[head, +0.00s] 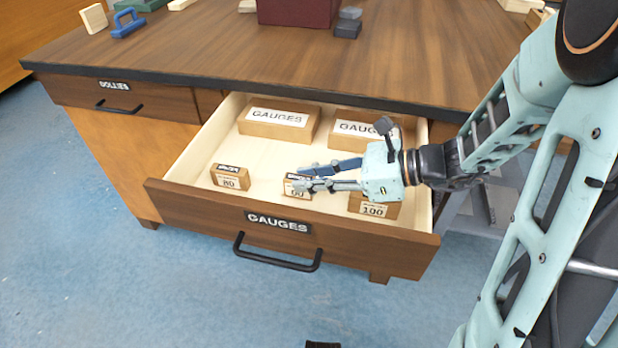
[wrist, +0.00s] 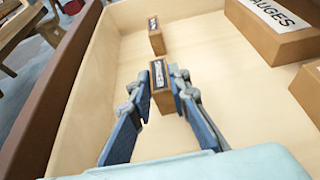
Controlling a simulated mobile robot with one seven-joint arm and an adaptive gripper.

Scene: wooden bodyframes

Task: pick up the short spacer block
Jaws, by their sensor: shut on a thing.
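In the open drawer stand small wooden blocks with number labels. The left block (head: 230,178) reads 80. The right block (head: 374,206) reads 100 and is partly under my arm. The middle block (head: 297,191) is partly covered by my fingers, so its number is hard to read. My gripper (head: 303,178) reaches in from the right and is shut on this middle block. In the wrist view, the middle block (wrist: 165,103) sits between the two fingertips (wrist: 160,90), and the 80 block (wrist: 157,42) stands beyond it, apart. I cannot tell whether the middle block is clear of the drawer floor.
Two larger GAUGES boxes (head: 279,121) (head: 357,131) lie at the drawer's back. The drawer front (head: 200,207) and its side walls surround the blocks. The bench top (head: 230,50) hangs behind. Bare drawer floor (head: 262,160) lies left of my fingers.

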